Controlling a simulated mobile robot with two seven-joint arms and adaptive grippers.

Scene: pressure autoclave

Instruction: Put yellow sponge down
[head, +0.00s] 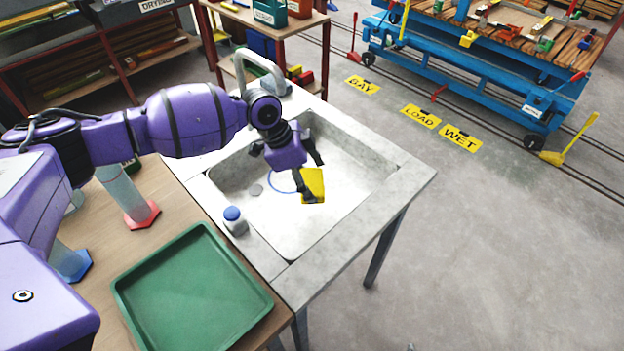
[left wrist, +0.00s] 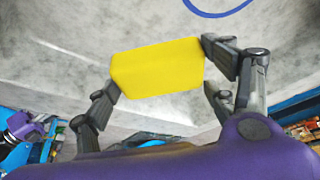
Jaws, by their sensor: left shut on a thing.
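The yellow sponge (head: 313,186) is in my left gripper (head: 314,180), over the grey sink basin (head: 345,200) in the head view. In the left wrist view the sponge (left wrist: 158,68) sits between the two fingers of the left gripper (left wrist: 160,72), with a finger at each end. I cannot tell whether the sponge touches the basin floor. My right gripper is in neither view.
A green tray (head: 195,295) lies on the wooden table left of the sink. A blue-capped bottle (head: 235,221) stands on the sink's near-left rim. The tap (head: 262,70) rises at the back. A blue ring (head: 280,182) lies in the basin. The basin's right side is clear.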

